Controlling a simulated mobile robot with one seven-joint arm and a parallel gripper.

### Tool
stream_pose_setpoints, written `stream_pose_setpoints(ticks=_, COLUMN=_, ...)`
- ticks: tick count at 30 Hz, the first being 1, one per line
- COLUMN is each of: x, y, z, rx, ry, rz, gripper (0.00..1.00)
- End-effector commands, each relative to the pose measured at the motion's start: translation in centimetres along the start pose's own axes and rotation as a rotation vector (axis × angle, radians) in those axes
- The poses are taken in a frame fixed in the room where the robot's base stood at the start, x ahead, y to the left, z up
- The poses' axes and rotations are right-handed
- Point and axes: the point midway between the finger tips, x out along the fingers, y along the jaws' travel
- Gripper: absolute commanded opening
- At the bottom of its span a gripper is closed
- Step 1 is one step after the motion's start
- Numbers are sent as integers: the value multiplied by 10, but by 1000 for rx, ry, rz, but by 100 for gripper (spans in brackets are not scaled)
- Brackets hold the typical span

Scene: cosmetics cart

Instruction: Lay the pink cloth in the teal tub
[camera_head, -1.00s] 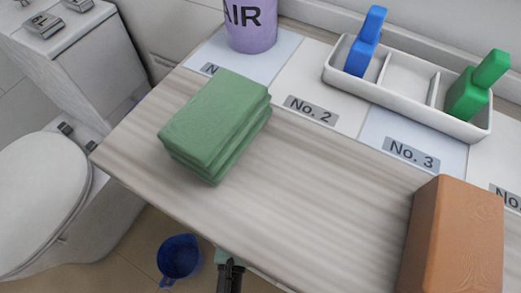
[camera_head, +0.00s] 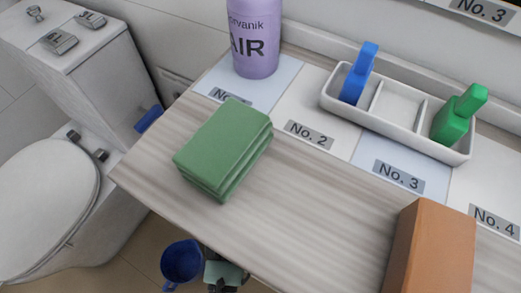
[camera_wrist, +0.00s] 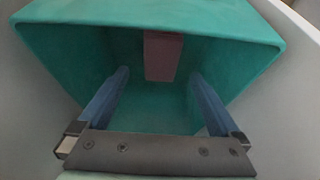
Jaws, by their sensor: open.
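The teal tub (camera_wrist: 263,43) fills much of the wrist view, with its wide rim towards me. A dull pink, block-shaped piece, which looks like the folded pink cloth (camera_wrist: 163,56), is inside the tub near its far wall. My gripper (camera_wrist: 160,78) is open, with its two blue fingers reaching into the tub opening on either side of the pink piece's line. The fingers look apart from the pink piece, and nothing is between them. Neither the tub nor the pink cloth can be made out clearly in the head view.
On the wooden counter (camera_head: 300,210) are a folded green stack (camera_head: 222,145), a brown block (camera_head: 435,245), a purple bottle (camera_head: 254,45) and a white divided tray (camera_head: 400,103) with blue and green bottles. A blue cup (camera_head: 180,262) is below the counter edge. A toilet (camera_head: 45,200) stands left.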

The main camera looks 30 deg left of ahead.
Motion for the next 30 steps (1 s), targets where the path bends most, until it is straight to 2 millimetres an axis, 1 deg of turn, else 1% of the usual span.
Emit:
stream_pose_setpoints(ticks=1, x=-17, y=0, z=-2, rx=0, ry=1, rz=-1, gripper=99)
stream_pose_setpoints(ticks=3, x=-29, y=0, z=-2, rx=0, ry=0, rz=0, gripper=99)
stream_pose_setpoints(ticks=6, x=-43, y=0, z=-1, rx=0, ry=1, rz=1, gripper=99)
stream_pose_setpoints(ticks=9, x=-52, y=0, z=0, rx=0, ry=0, rz=1, gripper=99)
stream_pose_setpoints(ticks=14, x=-56, y=0, z=0, rx=0, ry=0, rz=1, gripper=99)
stream_pose_setpoints(ticks=28, x=-55, y=0, z=0, rx=0, ry=0, rz=1, gripper=99)
stream_pose_setpoints(ticks=30, x=-58, y=4, z=-4, rx=-1, ry=-3, rz=4, gripper=99)
